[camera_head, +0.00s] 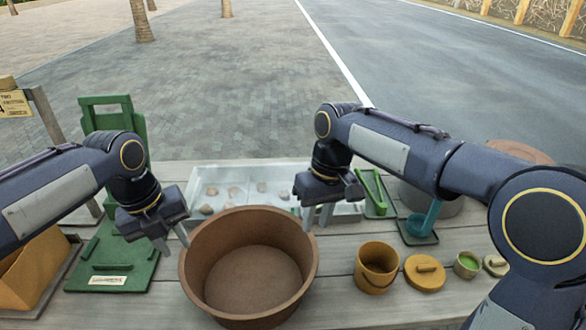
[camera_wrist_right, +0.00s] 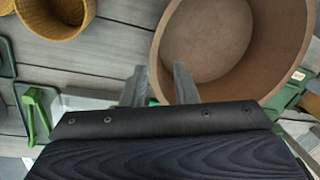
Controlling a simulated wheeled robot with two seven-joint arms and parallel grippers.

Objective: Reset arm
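My left gripper (camera_head: 172,242) hangs at the left rim of a large brown clay basin (camera_head: 205,262), its fingers apart and nothing between them. My right gripper (camera_head: 317,216) points down above the right rim of the basin, beside the clear tray; its fingers are also apart. In the right wrist view, the two fingers of my right gripper (camera_wrist_right: 160,84) stand apart with nothing between them, close to the basin (camera_wrist_right: 215,45). The basin is upright and looks empty inside.
A clear tray (camera_head: 350,211) with several stones lies behind the basin. Right of it are a yellow-brown pot (camera_head: 376,268), a lid (camera_head: 424,272), a small green cup (camera_head: 467,265) and a teal scoop (camera_head: 420,222). A green stand (camera_head: 115,262) and orange-brown box (camera_head: 30,272) are left.

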